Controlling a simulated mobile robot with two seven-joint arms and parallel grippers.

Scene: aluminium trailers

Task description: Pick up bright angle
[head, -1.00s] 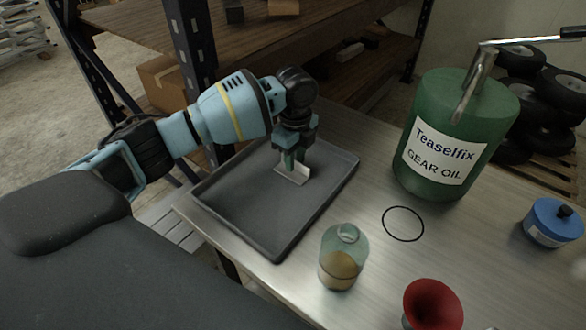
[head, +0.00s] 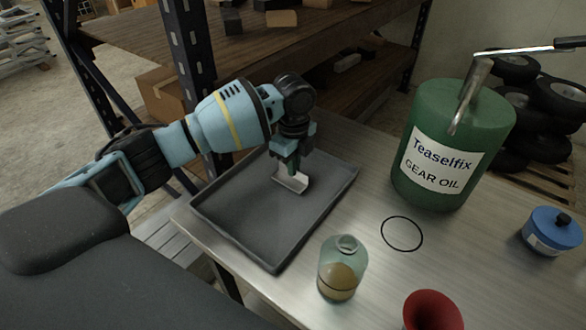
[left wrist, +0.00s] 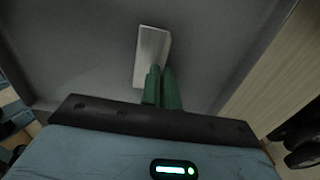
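The bright angle (head: 291,184) is a small silvery metal piece with a flat leg and an upright leg, over the far part of the grey tray (head: 232,240). My left gripper (head: 293,168) points down at it, with its green fingers close together on its upright leg. In the left wrist view the angle (left wrist: 152,52) shows as a pale strip just beyond the fingertips (left wrist: 162,72). The fingers partly hide the upright leg. I cannot tell whether the angle touches the tray floor. My right gripper is not in view.
A glass bottle (head: 340,275) with amber content stands in front of the tray. A red funnel-like piece (head: 433,312), a green gear oil can (head: 452,150) and a blue canister (head: 552,231) stand to the right. A black ring (head: 402,233) marks bare tabletop. Shelving (head: 190,60) rises behind.

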